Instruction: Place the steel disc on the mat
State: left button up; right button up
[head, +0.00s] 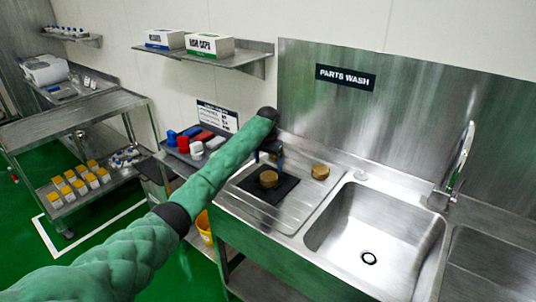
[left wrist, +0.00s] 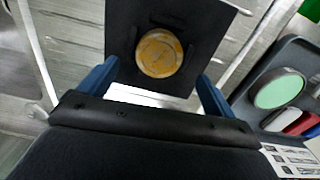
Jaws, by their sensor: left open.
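A black mat (head: 286,188) lies on the ribbed drainboard left of the sink. A round, brass-coloured disc (head: 268,179) lies flat on it; its colour looks more golden than steel. In the left wrist view the disc (left wrist: 159,53) sits on the mat (left wrist: 120,38), past my fingertips and roughly between their lines. My left gripper (head: 270,158) is open over the mat, its blue fingers apart with nothing held; they also show in the left wrist view (left wrist: 155,80). A second brownish round piece (head: 320,172) stands on the drainboard right of the mat. My right gripper is not in view.
The sink basin (head: 372,240) and tap (head: 460,165) are to the right. A steel backsplash (head: 400,120) rises behind. A side tray with blue, red and white pieces (head: 196,148) is on the left. A shelf with boxes (head: 225,60) hangs above.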

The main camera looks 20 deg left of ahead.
aim_at(268, 175)
pick_arm(q)
notch_tip(268, 175, up, 7)
jog(key=b, duration=0.2)
jog(key=shift+f, duration=0.2)
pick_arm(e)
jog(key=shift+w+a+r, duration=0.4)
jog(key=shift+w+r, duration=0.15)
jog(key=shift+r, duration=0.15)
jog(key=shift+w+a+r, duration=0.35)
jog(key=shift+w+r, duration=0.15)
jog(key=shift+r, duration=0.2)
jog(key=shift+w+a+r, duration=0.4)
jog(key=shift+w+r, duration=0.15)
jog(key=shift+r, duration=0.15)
pick_arm(q)
jog(key=shift+f, duration=0.1)
